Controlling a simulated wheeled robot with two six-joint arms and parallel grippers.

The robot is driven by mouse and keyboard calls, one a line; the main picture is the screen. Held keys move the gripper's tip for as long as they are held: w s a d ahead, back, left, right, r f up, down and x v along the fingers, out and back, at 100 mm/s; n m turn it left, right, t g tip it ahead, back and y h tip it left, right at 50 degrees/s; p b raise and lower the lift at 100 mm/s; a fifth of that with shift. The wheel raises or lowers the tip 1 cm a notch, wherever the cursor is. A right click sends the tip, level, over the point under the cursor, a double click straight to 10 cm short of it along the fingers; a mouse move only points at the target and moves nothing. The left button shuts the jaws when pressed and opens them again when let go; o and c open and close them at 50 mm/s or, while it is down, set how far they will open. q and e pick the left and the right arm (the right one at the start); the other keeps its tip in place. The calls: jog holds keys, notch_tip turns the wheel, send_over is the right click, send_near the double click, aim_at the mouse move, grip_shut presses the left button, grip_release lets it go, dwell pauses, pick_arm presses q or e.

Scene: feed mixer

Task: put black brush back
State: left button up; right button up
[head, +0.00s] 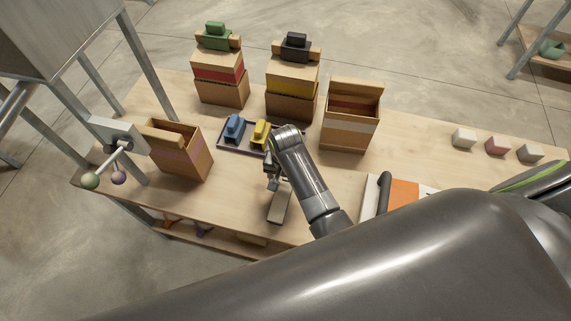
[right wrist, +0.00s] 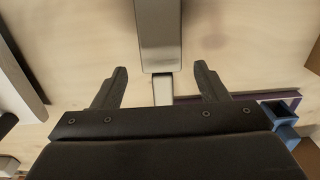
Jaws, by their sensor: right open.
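A black block with a raised top (head: 295,46), which looks like the black brush, sits on a yellow-banded box (head: 293,83) at the back. My right gripper (head: 274,181) is low over the middle of the table, open. In the right wrist view its fingers (right wrist: 160,70) stand apart on either side of the thin neck of a grey, flat-faced tool (right wrist: 158,35). That tool (head: 279,207) lies near the table's front edge in the head view. I cannot tell whether the fingers touch it. A dark tray (head: 230,149) behind my gripper holds a blue block (head: 235,129) and a yellow block (head: 261,133).
A green block (head: 216,37) sits on a red-banded box (head: 220,77). Open cardboard boxes stand left (head: 183,160) and right (head: 349,125) of the tray. A lever with balls (head: 118,160) is at the left. Small blocks (head: 497,146) lie at the right.

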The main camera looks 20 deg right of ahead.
aim_at(286, 186)
notch_tip(286, 186, up, 10)
jog(key=b, duration=0.1)
jog(key=shift+b, duration=0.3)
jog(key=shift+f, duration=0.15)
dwell(0.3)
